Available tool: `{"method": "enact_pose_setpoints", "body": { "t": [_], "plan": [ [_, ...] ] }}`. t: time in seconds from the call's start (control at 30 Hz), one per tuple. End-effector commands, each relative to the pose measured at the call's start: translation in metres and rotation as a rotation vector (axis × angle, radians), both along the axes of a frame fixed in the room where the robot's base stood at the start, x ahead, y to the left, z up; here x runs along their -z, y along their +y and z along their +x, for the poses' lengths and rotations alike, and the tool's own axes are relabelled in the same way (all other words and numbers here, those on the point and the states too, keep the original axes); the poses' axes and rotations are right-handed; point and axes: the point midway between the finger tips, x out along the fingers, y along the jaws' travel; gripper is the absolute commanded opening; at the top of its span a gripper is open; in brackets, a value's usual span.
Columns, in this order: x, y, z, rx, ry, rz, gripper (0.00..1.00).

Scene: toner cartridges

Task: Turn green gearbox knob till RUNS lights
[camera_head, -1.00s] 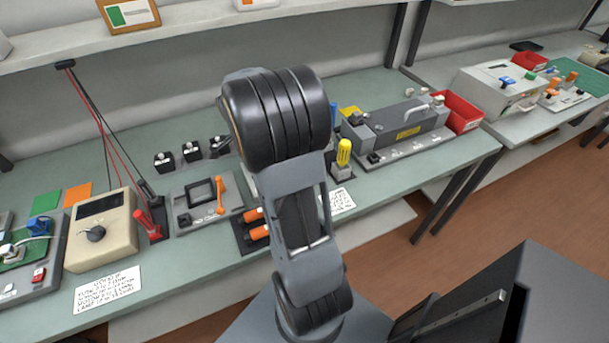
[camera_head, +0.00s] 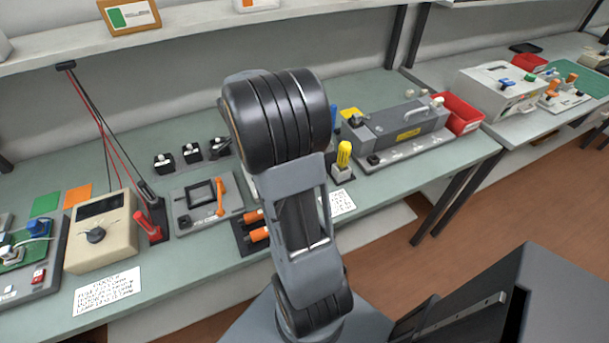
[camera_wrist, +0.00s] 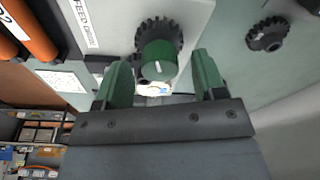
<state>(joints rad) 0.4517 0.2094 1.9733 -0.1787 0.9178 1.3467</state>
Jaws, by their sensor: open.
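In the wrist view the green knob (camera_wrist: 158,60) has a white line on its face and a dark toothed gear (camera_wrist: 158,32) right behind it. They sit on a pale housing with a label that begins with FEED (camera_wrist: 84,22). My gripper (camera_wrist: 161,64) is open, with one green finger to each side of the knob. Gaps show between the fingers and the knob, and nothing is held. A small white part (camera_wrist: 154,89) shows just below the knob. In the head view my arm hides the knob and my gripper. I cannot make out a RUNS lamp.
A loose dark gear (camera_wrist: 267,34) lies right of the housing in the wrist view. Orange cylinders (camera_wrist: 28,32) are at the upper left. In the head view a beige meter box (camera_head: 101,233), a yellow-handled tool (camera_head: 343,158) and a grey machine (camera_head: 400,130) stand on the bench.

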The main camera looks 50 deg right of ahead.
Motion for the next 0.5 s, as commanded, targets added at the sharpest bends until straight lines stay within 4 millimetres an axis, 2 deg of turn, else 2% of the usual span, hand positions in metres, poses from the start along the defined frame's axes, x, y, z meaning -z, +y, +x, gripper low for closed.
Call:
{"method": "enact_pose_setpoints", "body": {
  "t": [0.3,0.5],
  "plan": [
    [-0.0009,-0.0004,-0.0012,-0.417,-0.002,0.0,0.64],
    [-0.0003,-0.0004,-0.0016,-0.556,0.0,0.0,0.64]
  ]
}}
